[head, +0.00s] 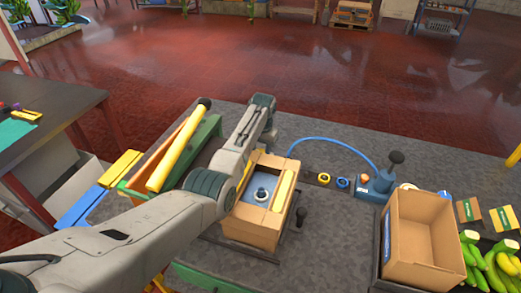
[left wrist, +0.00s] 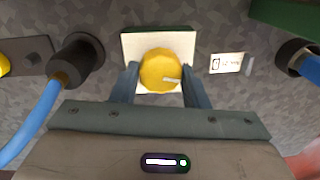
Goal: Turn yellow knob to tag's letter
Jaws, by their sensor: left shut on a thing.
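The yellow knob (left wrist: 160,71) sits on a pale square plate (left wrist: 130,46) in the left wrist view. A white pointer mark on it points to the right, slightly downward in the picture. My left gripper (left wrist: 158,90) has one finger on each side of the knob and is shut on it. A small white tag (left wrist: 227,63) lies to the right of the plate; it bears a dark character and small print that I cannot read surely. In the head view my left arm reaches forward over the bench, and its fingertips and the knob are hidden. My right gripper is not in view.
A black socket (left wrist: 78,60) with a blue cable is close left of the fingers. Another dark socket (left wrist: 295,60) is at right. In the head view, a filled cardboard box (head: 247,228), an open empty box (head: 424,240) and bananas (head: 497,266) stand on the bench.

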